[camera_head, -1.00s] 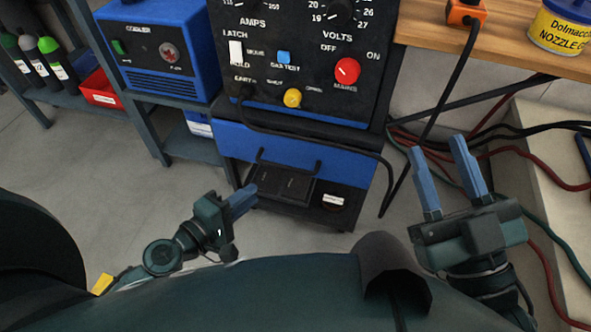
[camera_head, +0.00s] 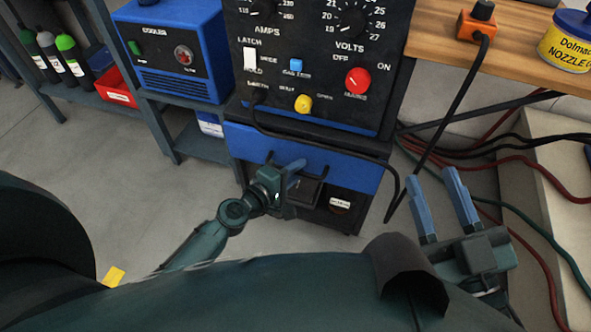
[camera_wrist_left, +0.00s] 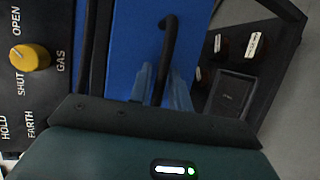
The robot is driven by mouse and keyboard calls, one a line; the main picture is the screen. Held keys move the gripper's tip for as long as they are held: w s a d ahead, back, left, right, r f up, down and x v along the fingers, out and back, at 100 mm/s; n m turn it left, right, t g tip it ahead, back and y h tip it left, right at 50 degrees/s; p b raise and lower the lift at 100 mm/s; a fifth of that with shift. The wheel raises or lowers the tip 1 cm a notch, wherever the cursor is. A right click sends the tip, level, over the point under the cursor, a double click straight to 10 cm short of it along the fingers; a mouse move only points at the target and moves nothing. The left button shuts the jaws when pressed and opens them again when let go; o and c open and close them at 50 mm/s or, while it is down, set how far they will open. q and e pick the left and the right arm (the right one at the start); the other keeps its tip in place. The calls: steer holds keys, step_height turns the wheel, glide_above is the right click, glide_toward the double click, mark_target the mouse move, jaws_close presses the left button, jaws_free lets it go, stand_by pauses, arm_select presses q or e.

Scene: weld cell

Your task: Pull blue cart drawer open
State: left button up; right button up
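The blue cart drawer (camera_head: 350,172) is under the welder panel, its front flush with the cart as far as I see. Its black bar handle (camera_wrist_left: 168,40) runs along the drawer front. My left gripper (camera_head: 296,168) is at the handle, partly hiding it. In the left wrist view its blue fingers (camera_wrist_left: 162,92) show on either side of the bar; I cannot tell whether they press on it. My right gripper (camera_head: 437,200) is open and empty at the right, away from the cart.
An open lower bay (camera_head: 345,212) with dark items lies under the drawer. A black cable (camera_head: 300,143) loops across the drawer's top. A blue cooler (camera_head: 175,50) stands on the shelf at left. A wooden bench (camera_head: 520,55) is at right. The floor before the cart is clear.

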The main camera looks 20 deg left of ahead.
arm_select(q)
steer(key=shift+c, duration=0.2)
jaws_close()
stand_by(0.3)
